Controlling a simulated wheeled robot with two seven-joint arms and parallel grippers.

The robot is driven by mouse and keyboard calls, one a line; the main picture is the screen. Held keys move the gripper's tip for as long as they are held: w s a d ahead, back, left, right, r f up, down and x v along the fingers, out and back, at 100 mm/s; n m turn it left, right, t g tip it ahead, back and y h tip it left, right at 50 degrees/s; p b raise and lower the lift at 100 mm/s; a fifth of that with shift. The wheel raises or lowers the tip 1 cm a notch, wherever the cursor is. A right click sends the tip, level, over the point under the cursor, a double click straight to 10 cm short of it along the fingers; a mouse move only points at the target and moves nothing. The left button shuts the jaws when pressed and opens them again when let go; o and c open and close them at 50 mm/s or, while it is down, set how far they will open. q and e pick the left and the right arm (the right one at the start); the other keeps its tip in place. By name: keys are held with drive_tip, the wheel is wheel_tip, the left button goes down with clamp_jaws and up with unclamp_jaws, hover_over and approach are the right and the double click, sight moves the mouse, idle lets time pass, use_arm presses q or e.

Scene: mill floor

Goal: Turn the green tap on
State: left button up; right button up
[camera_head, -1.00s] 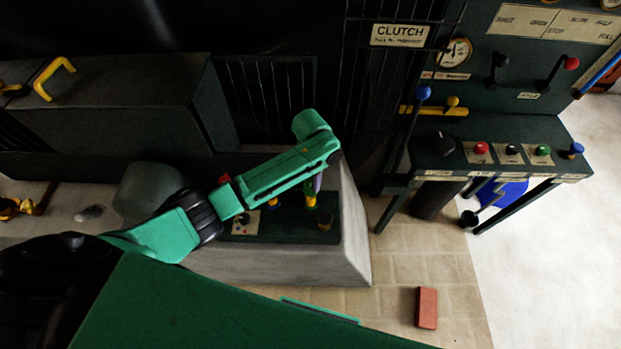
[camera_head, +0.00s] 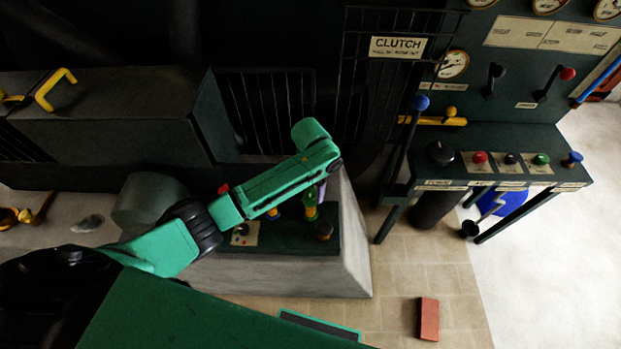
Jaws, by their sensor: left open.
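A green tap (camera_head: 310,211) with a yellow part at its base stands on the dark green panel (camera_head: 285,241) on the pale sloped plinth. My left forearm crosses in front of the panel and covers part of it. My left gripper (camera_head: 321,189) is at the end of this arm, beside the tap's top, and is mostly hidden behind the wrist. It is open. I cannot tell whether it touches the tap. My right gripper is not in view.
A red knob (camera_head: 223,189) and a dark knob (camera_head: 324,231) are also on the panel. A control desk (camera_head: 478,140) with levers and coloured buttons stands at the right. A red brick (camera_head: 429,319) lies on the tiled floor. A wire cage (camera_head: 350,90) rises behind.

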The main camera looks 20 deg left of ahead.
use_arm(q)
wheel_tip(320, 180, up, 9)
drive_tip(key=b, duration=0.2)
wheel_tip(320, 180, up, 5)
drive_tip(key=p, duration=0.2)
hover_over(311, 192)
drive_tip(key=shift+s+a, duration=0.1)
